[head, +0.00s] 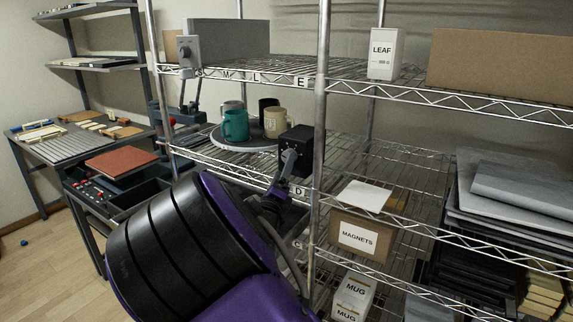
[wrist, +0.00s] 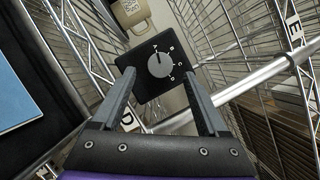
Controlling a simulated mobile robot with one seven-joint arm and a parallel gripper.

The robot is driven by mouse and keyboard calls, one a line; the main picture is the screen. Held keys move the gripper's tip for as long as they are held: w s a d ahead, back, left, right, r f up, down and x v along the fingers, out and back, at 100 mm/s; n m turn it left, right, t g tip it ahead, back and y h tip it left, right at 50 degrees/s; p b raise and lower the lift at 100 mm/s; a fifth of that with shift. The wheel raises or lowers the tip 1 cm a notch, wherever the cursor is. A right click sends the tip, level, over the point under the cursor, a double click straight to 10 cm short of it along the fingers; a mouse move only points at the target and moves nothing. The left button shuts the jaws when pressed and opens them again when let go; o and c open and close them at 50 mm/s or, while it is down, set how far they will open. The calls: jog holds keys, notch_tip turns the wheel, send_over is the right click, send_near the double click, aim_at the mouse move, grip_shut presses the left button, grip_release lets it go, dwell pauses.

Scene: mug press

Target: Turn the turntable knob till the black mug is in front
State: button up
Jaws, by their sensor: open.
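The round turntable (head: 240,146) stands on the middle shelf. The black control box (head: 297,148) is right of the turntable. In the wrist view its grey knob (wrist: 160,65) has letters A to D around it, its pointer mark near A. My gripper (wrist: 159,76) is open, its fingers either side of the knob, contact unclear.
A shelf post (head: 320,120) stands close right of the control box. Wire shelf edges lie above and below. A magnets box (head: 358,236) is lower right. The cream mug also shows at the top of the wrist view (wrist: 131,14).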

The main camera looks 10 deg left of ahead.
jog(key=shift+x, duration=2)
grip_shut()
